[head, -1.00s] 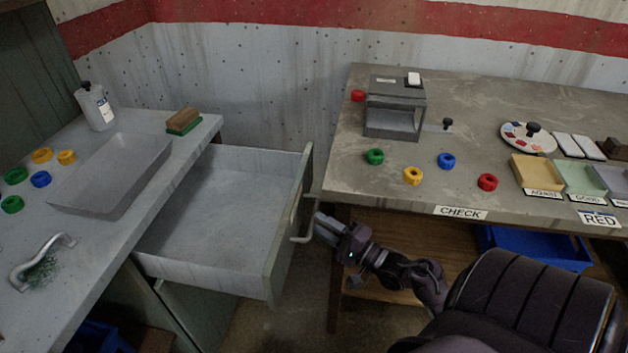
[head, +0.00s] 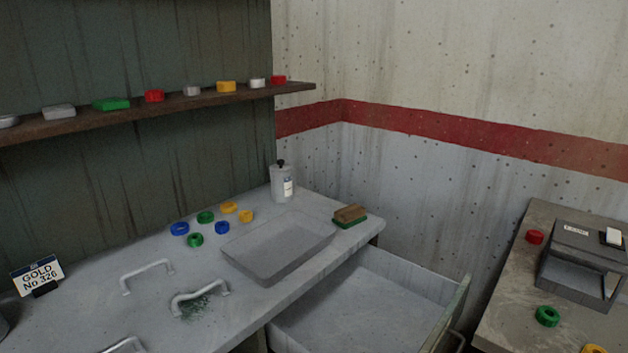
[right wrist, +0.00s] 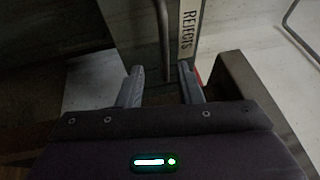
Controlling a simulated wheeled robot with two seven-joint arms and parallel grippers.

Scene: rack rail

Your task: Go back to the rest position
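My right gripper (right wrist: 160,88) shows in the right wrist view with its two fingers spread apart and nothing seen between them. A strip labelled REJECTS (right wrist: 188,35) is beyond its fingertips, with a dark vertical bar (right wrist: 163,45) beside it; I cannot tell whether the fingers touch either. Neither gripper shows in the head view now. The open drawer (head: 365,305) stands out from the left bench, empty where its inside shows.
The left bench (head: 95,270) holds a grey tray (head: 235,262), several coloured rings (head: 195,240), a bottle (head: 283,186), a brush (head: 350,214) and loose handles (head: 147,274). A shelf (head: 200,101) runs above. The right bench (head: 500,300) carries a grey device (head: 582,258).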

